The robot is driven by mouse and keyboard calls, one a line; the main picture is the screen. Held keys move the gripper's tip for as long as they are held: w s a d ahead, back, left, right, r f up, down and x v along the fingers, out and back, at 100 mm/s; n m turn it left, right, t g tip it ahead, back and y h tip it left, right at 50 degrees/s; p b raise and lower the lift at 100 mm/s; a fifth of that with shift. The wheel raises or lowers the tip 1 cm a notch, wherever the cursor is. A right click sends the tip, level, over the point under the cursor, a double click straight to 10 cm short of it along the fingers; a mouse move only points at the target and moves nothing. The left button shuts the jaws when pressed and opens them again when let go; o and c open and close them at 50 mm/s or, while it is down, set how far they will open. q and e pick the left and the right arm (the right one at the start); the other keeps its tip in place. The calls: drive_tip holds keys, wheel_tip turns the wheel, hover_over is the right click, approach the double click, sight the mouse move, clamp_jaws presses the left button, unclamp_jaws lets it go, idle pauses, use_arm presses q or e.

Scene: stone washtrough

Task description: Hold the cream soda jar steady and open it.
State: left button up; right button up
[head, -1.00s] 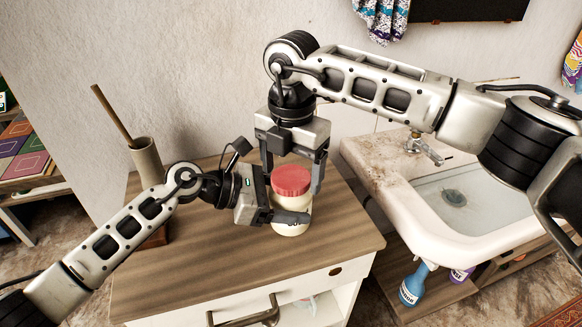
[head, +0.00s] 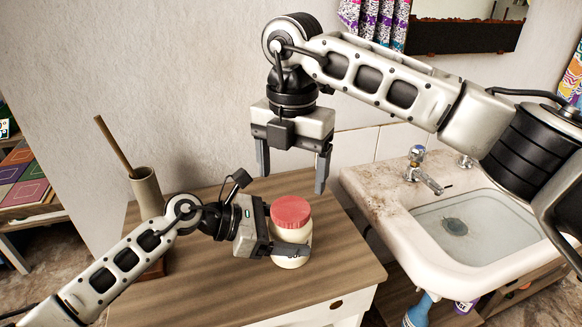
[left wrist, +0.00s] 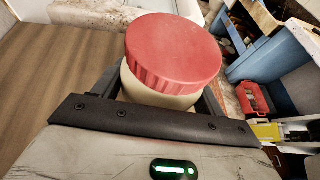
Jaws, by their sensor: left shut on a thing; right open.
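The cream soda jar (head: 288,258) stands upright on the wooden cabinet top, cream-coloured with a red lid (head: 291,212) sitting on it. My left gripper (head: 284,250) is shut around the jar's body below the lid, coming in from the left. In the left wrist view the jar (left wrist: 160,90) shows between the fingers, its red lid (left wrist: 173,50) above them. My right gripper (head: 292,180) points down above and slightly behind the lid, open and empty, its fingers clear of the lid. I cannot tell whether the lid is loose on the jar.
A brush holder (head: 147,190) with a wooden handle stands at the left of the cabinet top (head: 220,290). A stone basin (head: 400,215) with a tap (head: 425,170) stands at the right. The wall is close behind. The front of the cabinet top is clear.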

sight(292, 208)
use_arm(q)
drive_tip(key=shift+r, duration=0.1)
use_arm(e)
drive_tip(key=shift+f, duration=3.2)
drive_tip(key=c, duration=1)
drive_tip(key=n, duration=0.5)
drive_tip(key=shift+n, duration=0.4)
use_arm(q)
drive_tip(key=shift+w, duration=0.1)
use_arm(e)
drive_tip(key=n, duration=1.6)
drive_tip(key=shift+d+n, duration=0.1)
drive_tip(key=shift+n, duration=0.2)
drive_tip(key=shift+r, duration=0.2)
